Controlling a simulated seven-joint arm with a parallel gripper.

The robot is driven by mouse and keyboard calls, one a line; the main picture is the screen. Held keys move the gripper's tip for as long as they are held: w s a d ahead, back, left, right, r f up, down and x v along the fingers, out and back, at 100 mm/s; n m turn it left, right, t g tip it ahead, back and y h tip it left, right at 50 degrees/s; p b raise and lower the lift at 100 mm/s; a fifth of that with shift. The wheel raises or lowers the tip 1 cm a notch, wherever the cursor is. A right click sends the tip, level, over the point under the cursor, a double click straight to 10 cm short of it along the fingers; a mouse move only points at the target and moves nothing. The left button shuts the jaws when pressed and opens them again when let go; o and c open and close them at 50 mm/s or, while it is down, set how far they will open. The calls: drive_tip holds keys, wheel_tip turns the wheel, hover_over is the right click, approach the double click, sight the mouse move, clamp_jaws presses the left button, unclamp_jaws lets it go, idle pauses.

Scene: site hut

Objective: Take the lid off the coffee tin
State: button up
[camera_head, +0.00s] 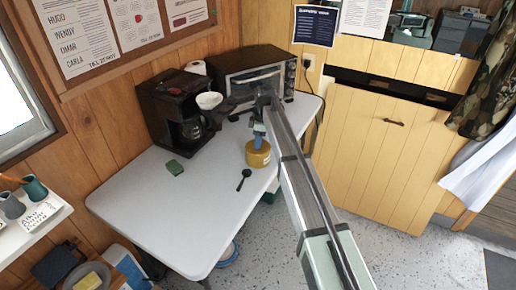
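The coffee tin appears to be the yellow round tin (258,158) standing on the white table near its right edge. My gripper (259,138) points down directly over the tin, at the end of my long arm. A small blue part shows between the gripper and the tin's top. I cannot tell whether it is part of my gripper or of the lid. The fingers are too small to tell open from shut, and the lid cannot be made out clearly.
A black coffee maker (172,108) and a toaster oven (262,72) stand at the back of the table (165,215). A dark spoon (244,179) lies left of the tin, and a green block (174,167) farther left. The table's front left is clear.

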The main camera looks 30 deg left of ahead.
clamp_jaws()
drive_tip(key=shift+r, duration=0.1)
